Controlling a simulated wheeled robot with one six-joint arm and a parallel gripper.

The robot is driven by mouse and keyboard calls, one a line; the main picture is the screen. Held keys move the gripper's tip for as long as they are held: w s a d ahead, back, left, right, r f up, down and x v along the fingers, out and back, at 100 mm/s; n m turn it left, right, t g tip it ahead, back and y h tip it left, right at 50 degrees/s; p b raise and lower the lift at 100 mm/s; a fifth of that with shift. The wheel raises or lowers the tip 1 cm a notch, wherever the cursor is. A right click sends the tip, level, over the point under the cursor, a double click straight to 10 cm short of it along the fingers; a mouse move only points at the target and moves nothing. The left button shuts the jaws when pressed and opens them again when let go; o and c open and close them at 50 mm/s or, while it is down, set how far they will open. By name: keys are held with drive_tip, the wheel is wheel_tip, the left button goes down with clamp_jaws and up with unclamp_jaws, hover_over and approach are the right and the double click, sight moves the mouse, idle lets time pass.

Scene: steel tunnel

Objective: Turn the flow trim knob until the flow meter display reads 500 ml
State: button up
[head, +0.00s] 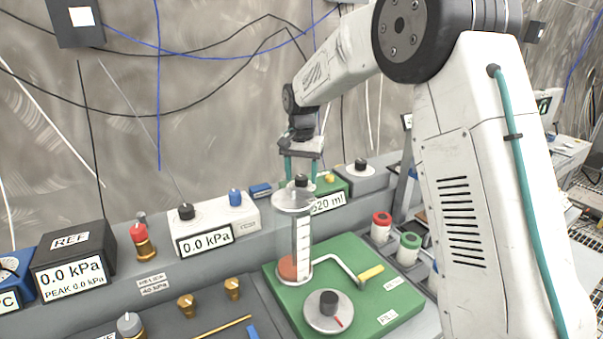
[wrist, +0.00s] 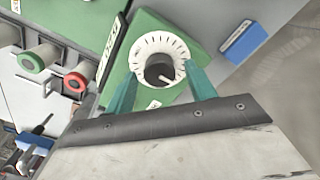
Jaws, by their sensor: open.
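The flow trim knob (wrist: 160,69) is a dark round knob with a white pointer line, on a white ticked dial (wrist: 140,48) on a green box. In the wrist view its pointer points to the lower right. My gripper (wrist: 160,78) is open, with one teal finger on each side of the knob; I cannot tell whether they touch it.
The clear cylinder (head: 303,240) stands on a green plate with a crank (head: 371,272) and a round valve (head: 328,312). A blue block (head: 260,191) lies beside the green box. Red-topped (head: 381,219) and green-topped (head: 410,241) jars stand to the right.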

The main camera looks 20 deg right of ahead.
drive_tip(key=c, duration=1)
drive_tip(key=shift+o, duration=0.2)
drive_tip(key=shift+n, duration=0.3)
drive_tip(key=n, duration=0.5)
drive_tip(key=shift+n, duration=0.3)
drive_tip(key=n, duration=0.5)
drive_tip(key=shift+a, duration=0.1)
drive_tip(key=shift+n, duration=0.4)
drive_tip(key=o, duration=1)
drive_tip(key=shift+c, duration=0.2)
